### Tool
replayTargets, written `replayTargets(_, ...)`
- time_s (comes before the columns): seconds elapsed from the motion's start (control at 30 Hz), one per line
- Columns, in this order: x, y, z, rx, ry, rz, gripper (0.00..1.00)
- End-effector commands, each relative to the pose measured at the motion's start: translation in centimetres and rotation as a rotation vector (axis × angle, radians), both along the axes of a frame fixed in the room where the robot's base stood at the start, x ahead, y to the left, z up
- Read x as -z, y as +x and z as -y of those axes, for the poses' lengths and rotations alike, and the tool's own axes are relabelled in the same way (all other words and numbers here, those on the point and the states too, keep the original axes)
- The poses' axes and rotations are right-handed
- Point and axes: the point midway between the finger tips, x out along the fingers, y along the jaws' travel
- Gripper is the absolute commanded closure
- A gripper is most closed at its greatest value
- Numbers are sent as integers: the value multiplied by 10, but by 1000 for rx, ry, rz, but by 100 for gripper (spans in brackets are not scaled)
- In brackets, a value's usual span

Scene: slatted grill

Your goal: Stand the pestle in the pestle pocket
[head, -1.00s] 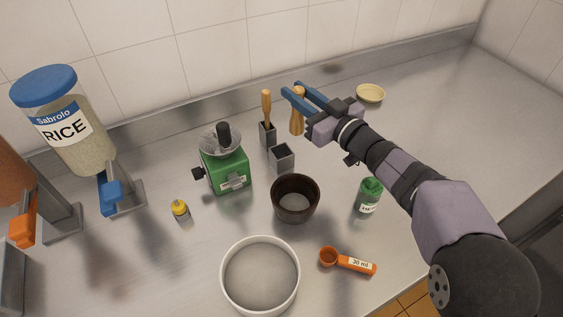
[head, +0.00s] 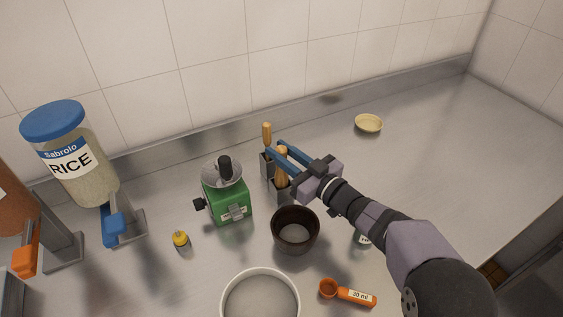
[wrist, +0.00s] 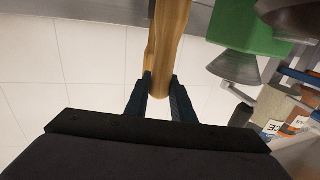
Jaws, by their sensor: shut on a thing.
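The wooden pestle (head: 282,170) is upright in my gripper (head: 277,149), whose blue fingers close on its upper part. In the wrist view the pestle (wrist: 168,45) runs between the two fingertips (wrist: 160,92). The grey square pestle pocket (head: 284,197) stands directly under the pestle in the head view. The pestle's lower end overlaps the pocket's mouth. I cannot tell whether it is inside or just above the rim.
A second grey pocket (head: 266,171) behind holds another wooden-handled tool (head: 267,134). A green grinder (head: 227,202) stands left, a dark bowl (head: 295,231) in front. The counter at right is mostly clear, with a pale dish (head: 369,123).

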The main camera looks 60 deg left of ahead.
Motion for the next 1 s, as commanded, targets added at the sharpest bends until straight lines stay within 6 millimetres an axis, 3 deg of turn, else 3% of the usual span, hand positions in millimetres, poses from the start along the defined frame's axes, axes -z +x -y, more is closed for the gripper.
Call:
replayTargets(0.17,4,0,0,0,1,-1,100)
replayTargets(0.47,34,0,0,1,1,0,100)
replayTargets(0.87,40,0,0,1,2,0,100)
replayTargets(0.9,41,0,0,1,0,0,76)
replayTargets(0.97,40,0,0,1,0,0,61)
replayTargets(1.0,40,0,0,1,0,0,59)
